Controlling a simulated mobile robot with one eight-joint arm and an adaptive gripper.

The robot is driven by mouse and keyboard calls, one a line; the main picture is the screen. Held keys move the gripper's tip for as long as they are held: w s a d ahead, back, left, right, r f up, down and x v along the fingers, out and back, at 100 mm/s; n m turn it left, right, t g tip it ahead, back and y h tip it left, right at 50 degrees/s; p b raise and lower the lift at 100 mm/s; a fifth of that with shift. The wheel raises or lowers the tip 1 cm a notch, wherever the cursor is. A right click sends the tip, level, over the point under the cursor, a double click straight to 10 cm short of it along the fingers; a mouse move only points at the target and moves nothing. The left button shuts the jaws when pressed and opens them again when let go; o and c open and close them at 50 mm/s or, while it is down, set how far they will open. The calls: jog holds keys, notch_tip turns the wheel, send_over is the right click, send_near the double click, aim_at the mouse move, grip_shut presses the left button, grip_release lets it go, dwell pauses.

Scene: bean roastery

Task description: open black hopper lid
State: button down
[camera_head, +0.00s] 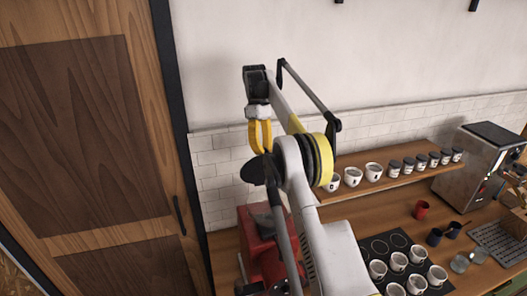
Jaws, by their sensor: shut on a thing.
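My gripper (261,150) has yellow fingers pointing down, in the upper middle of the head view. It is shut on the black hopper lid (253,172), a dark disc directly under the fingertips. The lid's right part is hidden behind my arm. A red machine (252,232) stands on the counter below the lid. White tile shows between the lid and the machine's visible top, so the lid appears raised. Whether a hinge still joins them is hidden by my arm.
A wooden shelf (400,185) with cups and several jars runs along the wall on the right. A wooden door (90,150) fills the left side.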

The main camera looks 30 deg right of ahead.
jog(key=c, duration=1.2)
grip_release()
jog(key=shift+w+f, duration=0.1)
jog(key=shift+f, duration=0.05)
jog(key=shift+c, duration=0.2)
jog(key=shift+o, duration=0.9)
jog(key=shift+w+f, duration=0.1)
jog(key=shift+w, duration=0.1)
jog(key=shift+d, duration=0.1)
jog(key=shift+s, duration=0.25)
